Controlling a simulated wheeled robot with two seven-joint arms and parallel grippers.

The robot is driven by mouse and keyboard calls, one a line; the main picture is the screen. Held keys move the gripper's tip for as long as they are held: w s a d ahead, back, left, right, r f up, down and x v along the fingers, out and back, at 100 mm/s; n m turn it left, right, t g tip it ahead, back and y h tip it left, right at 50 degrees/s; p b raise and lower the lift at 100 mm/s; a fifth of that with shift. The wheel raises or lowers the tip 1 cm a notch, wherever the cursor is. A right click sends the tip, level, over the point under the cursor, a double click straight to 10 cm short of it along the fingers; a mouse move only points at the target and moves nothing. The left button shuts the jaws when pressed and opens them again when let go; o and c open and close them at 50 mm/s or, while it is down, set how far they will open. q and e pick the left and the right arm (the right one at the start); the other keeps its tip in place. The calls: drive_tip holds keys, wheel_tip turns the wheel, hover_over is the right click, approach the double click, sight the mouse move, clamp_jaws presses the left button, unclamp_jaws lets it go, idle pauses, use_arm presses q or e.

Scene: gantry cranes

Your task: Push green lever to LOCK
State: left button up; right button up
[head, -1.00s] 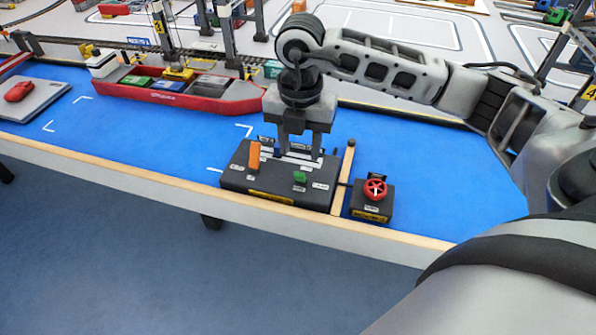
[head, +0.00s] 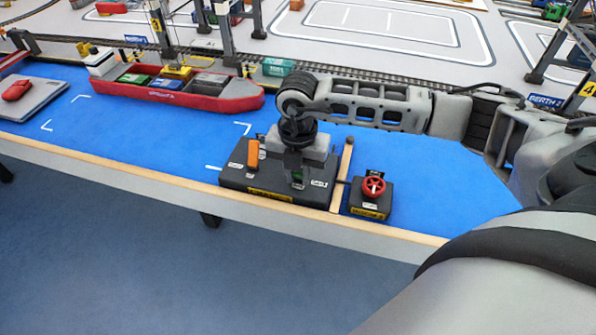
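The black control box (head: 235,182) sits at the front edge of the blue table. It carries an orange lever (head: 253,154), upright on its left side, and the green lever (head: 298,175) to the right. My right gripper (head: 298,182) is down over the box, with its fingers at the green lever. Only a little green shows by the fingers, and they hide most of the lever. I cannot tell whether they are closed on it. A small white label (head: 319,183) shows right of the fingers; its text is too small to read. My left gripper is out of view.
A small black box with a red handwheel (head: 374,187) stands just right of the control box, past a wooden strip (head: 343,172). A red ship (head: 200,102) lies behind left. A red object on a grey pad (head: 42,103) is far left. Blue table right of the handwheel is clear.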

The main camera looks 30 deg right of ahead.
clamp_jaws()
